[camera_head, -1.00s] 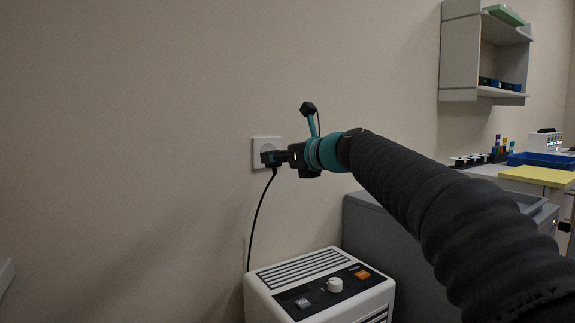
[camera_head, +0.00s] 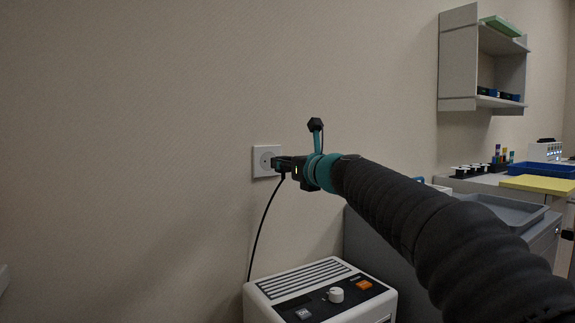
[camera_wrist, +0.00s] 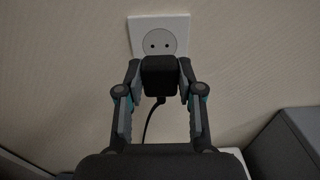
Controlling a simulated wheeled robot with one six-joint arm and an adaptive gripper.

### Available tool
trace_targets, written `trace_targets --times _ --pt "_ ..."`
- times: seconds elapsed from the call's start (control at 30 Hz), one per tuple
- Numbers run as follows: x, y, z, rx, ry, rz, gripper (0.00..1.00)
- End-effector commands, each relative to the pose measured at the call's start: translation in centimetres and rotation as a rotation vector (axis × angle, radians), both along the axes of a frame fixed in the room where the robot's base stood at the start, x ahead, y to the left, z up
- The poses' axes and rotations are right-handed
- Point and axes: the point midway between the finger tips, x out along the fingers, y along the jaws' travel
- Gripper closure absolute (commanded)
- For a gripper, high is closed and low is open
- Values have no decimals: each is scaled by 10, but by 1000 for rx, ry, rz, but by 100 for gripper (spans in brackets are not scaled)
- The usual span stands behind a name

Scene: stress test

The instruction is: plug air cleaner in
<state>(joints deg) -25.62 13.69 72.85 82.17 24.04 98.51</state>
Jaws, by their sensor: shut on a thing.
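The white wall socket (camera_head: 266,160) is on the wall, its round face with two holes visible. It also shows in the wrist view (camera_wrist: 158,41), at the top. The black plug (camera_wrist: 160,77) is held between the fingers of my gripper (camera_wrist: 159,70), just below the socket face in that view. In the head view my gripper (camera_head: 279,163) is at the right edge of the socket; the plug is mostly hidden by it. The black cord (camera_head: 260,232) hangs down to the white air cleaner (camera_head: 320,290). The socket holes look empty.
A grey cabinet (camera_head: 370,243) stands right of the air cleaner, behind my arm. A worktop at the right holds a blue tray (camera_head: 540,170), a yellow board (camera_head: 540,184) and tube racks. A wall shelf (camera_head: 459,60) hangs above. The wall left of the socket is bare.

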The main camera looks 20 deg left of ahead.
Motion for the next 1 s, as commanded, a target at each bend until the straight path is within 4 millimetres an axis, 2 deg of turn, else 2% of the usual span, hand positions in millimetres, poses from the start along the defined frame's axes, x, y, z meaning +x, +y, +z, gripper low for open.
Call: trace_targets --times 0.53,1.0 --pt "28 33 0 0 1 0 94" --pt "32 37 0 1 1 0 94"
